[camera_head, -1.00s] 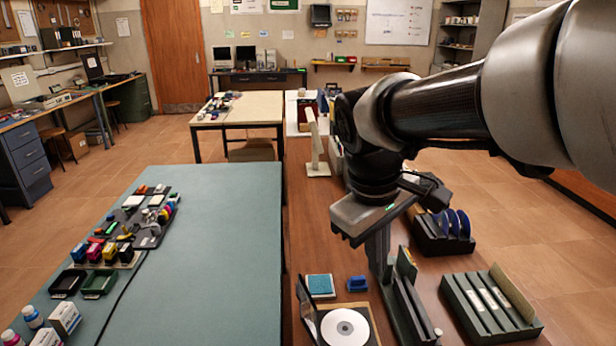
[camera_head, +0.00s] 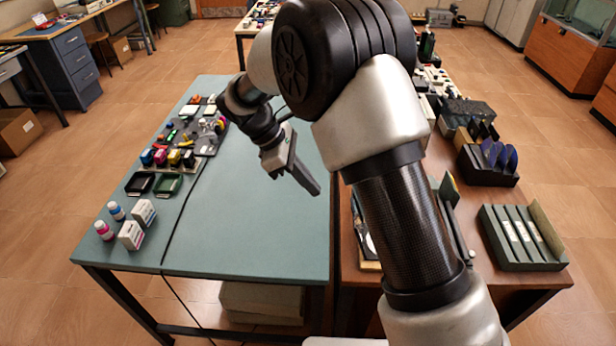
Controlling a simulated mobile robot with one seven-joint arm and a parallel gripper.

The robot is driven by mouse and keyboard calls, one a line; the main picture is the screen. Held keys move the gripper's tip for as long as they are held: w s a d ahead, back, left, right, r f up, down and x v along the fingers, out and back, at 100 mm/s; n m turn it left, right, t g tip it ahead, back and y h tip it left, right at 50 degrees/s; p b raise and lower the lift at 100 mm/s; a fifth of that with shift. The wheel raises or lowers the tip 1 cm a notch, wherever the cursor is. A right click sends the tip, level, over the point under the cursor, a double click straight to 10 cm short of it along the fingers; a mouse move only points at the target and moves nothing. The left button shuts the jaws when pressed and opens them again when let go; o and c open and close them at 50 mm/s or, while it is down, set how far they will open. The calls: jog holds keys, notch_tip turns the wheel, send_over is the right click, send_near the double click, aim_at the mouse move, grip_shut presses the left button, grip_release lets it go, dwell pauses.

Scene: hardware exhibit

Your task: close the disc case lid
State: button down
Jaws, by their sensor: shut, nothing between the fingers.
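The disc case (camera_head: 370,265) lies on the brown table to the right of the teal table, mostly hidden behind my arm. A strip of its tan base and an edge of the white disc (camera_head: 369,244) show. Its dark-edged lid (camera_head: 357,215) appears raised on the left side; its exact angle is hard to tell. My gripper (camera_head: 316,189) is shut and empty. It hangs over the right part of the teal table, left of the case and apart from it, with its fingers pointing down and to the right.
The teal table (camera_head: 270,235) is bare on its right side. Ink bottles, boxes, trays and cartridges stand along its left. On the brown table, a green slotted rack (camera_head: 520,238) and a holder with blue discs (camera_head: 490,160) stand right of my arm.

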jog(key=d+f, duration=0.3)
jog(key=d, duration=0.4)
jog(key=shift+f+p, duration=0.3)
jog(key=shift+f, duration=0.1)
